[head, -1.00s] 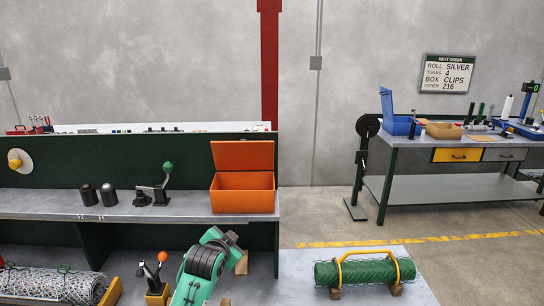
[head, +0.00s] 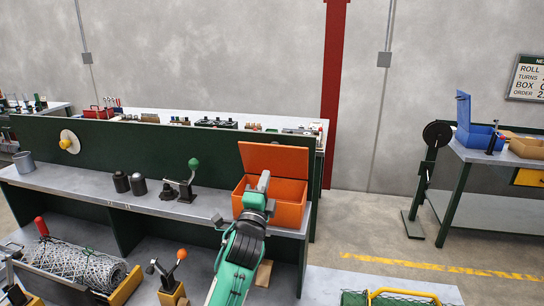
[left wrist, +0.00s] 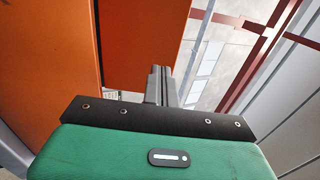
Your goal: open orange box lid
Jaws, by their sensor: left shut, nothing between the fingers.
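The orange box (head: 290,211) stands on the grey bench shelf at its right end. Its orange lid (head: 275,158) is raised, standing up along the back edge, and the box is open at the front. My left gripper (head: 263,181) is shut and empty, in front of the box and overlapping its opening in the head view. In the left wrist view the closed fingers (left wrist: 158,84) point toward an orange panel (left wrist: 145,40), with another orange surface (left wrist: 45,60) to the left. I cannot tell whether the fingers touch it. My right gripper is not in view.
A lever tool with a green knob (head: 194,163) and two dark cylinders (head: 129,182) stand on the shelf left of the box. Below are a mesh roll (head: 75,265) and an orange-knobbed lever (head: 181,254). A blue open box (head: 480,138) stands on the right table.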

